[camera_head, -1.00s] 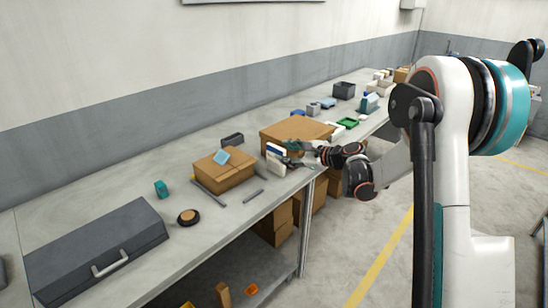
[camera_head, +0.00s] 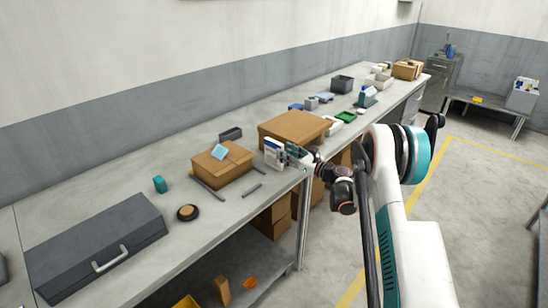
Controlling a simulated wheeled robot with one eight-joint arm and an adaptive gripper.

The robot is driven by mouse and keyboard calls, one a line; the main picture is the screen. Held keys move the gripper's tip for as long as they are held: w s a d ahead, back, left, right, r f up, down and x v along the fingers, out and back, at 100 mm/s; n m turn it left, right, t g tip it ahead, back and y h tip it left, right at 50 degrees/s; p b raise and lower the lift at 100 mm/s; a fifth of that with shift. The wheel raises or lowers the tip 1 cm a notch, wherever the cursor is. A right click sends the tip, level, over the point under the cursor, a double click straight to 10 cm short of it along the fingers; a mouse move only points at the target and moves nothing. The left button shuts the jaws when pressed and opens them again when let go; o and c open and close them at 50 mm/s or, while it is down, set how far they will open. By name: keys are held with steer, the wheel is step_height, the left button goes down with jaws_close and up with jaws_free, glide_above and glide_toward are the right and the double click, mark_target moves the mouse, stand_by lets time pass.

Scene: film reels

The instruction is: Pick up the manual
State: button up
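A white and blue upright booklet-like thing (camera_head: 273,151), which looks like the manual, stands near the front edge of the workbench, between two cardboard boxes. My gripper (camera_head: 289,156) is right at its right side, reaching in from the right over the bench edge. The fingers are small and partly merge with the booklet. I cannot tell whether they are open or shut on it, nor whether its lower edge rests on the bench.
The workbench (camera_head: 115,183) runs along the wall. A cardboard box (camera_head: 222,170) with a light blue item (camera_head: 219,152) on top is left of the booklet. A larger box (camera_head: 294,126) is behind it. A grey toolbox (camera_head: 95,248) lies at the left. Floor is open at right.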

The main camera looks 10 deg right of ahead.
mark_target(274, 144)
steer(key=shift+d+r+b+x, duration=0.15)
steer(key=shift+b+x, duration=0.4)
steer(key=shift+x, duration=1.35)
steer(key=shift+d+r+b+x, duration=0.15)
steer(key=shift+b+x, duration=0.4)
steer(key=shift+x, duration=1.35)
steer(key=shift+w, duration=0.2)
jaws_close()
